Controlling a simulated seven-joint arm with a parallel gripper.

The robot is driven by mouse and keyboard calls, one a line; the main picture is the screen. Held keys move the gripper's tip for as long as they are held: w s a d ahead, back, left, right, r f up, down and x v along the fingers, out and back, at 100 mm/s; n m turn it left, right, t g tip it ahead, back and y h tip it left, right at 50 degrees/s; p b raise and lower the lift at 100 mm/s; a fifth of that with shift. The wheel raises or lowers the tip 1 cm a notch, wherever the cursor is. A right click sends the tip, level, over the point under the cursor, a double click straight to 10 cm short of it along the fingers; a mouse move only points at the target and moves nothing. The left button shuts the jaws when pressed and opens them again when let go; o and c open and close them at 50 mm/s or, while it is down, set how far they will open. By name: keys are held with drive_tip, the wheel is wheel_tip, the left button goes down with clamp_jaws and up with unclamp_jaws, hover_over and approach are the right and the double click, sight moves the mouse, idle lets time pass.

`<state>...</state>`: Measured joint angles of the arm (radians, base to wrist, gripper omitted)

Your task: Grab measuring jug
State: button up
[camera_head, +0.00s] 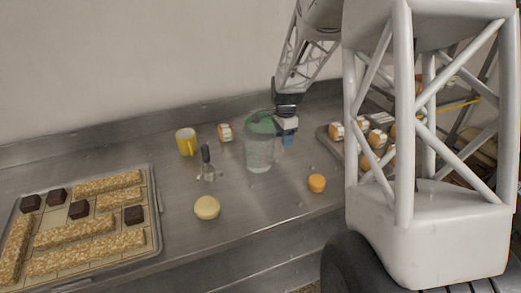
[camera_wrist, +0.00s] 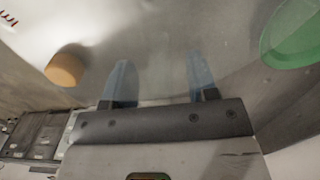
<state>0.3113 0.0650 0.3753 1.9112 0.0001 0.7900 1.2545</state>
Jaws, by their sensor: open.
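The measuring jug (camera_head: 259,154) looks like a tall clear vessel with green at its top, standing upright on the steel counter in the head view. Its green part (camera_wrist: 295,38) shows at the upper right of the wrist view, cut off by the frame edge. My gripper (camera_head: 287,141) is just right of the jug in the head view, partly behind its rim. In the wrist view my gripper (camera_wrist: 160,82) has two bluish fingers spread apart with nothing between them. The jug is outside the fingers, to their right. I cannot tell whether they touch it.
An orange round item (camera_head: 317,183) stands right of the jug; it also shows in the wrist view (camera_wrist: 66,69). A yellow mug (camera_head: 187,142), a whisk-like tool (camera_head: 207,163) and a pale round item (camera_head: 207,207) are left. A tray (camera_head: 156,224) holds bars and dark cubes.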

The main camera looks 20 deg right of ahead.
clamp_jaws()
idle(0.3)
drive_tip(key=shift+r, duration=0.35)
idle(0.4)
drive_tip(key=shift+r, duration=1.3)
drive_tip(key=shift+s+r, duration=0.1)
drive_tip(key=shift+r, duration=0.1)
drive_tip(key=s+a, duration=0.2)
drive_tip(key=s, duration=0.5)
drive_tip(key=s+a+r, duration=0.1)
drive_tip(key=s+a, duration=0.1)
drive_tip(key=s, duration=0.6)
drive_tip(key=shift+a+r, duration=0.15)
drive_tip(key=shift+a, duration=0.2)
